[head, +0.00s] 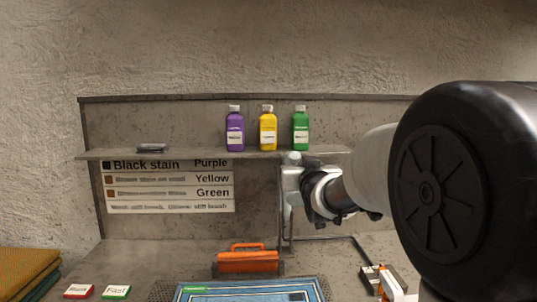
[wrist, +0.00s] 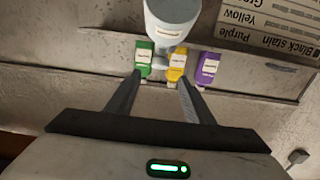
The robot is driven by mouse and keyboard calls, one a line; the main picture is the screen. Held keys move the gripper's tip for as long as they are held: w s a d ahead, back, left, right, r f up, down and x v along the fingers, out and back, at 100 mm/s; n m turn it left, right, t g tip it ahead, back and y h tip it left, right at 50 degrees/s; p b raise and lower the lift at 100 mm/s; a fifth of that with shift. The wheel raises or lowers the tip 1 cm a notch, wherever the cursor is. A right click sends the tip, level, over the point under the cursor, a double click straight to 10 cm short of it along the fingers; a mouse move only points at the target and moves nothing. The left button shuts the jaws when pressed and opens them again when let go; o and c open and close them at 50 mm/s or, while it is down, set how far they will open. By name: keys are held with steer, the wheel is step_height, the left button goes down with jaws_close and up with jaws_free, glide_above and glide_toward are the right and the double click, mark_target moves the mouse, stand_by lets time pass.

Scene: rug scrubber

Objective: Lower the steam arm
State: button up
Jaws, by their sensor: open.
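A pale grey, rounded cylinder with a small label, which looks like the head of the steam arm (wrist: 172,14), is at the top of the wrist view, just beyond my fingertips. My gripper (wrist: 161,76) is open, its two dark fingers apart with nothing gripped between them. In the head view, a thin grey upright (head: 285,222) stands behind the worktop's middle and seems part of the steam arm. My wrist hides much of it there, and my fingers cannot be made out. I cannot tell whether they touch the head.
Purple (head: 235,130), yellow (head: 268,130) and green (head: 300,130) bottles stand on the shelf (head: 200,154) close behind. Red (head: 79,291) and green (head: 116,292) buttons are at front left. A small switch box (head: 384,281) is at right.

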mark_target(295, 155)
steer(key=w+p, duration=0.1)
steer(key=w, duration=0.8)
steer(key=shift+w, duration=0.15)
jaws_close()
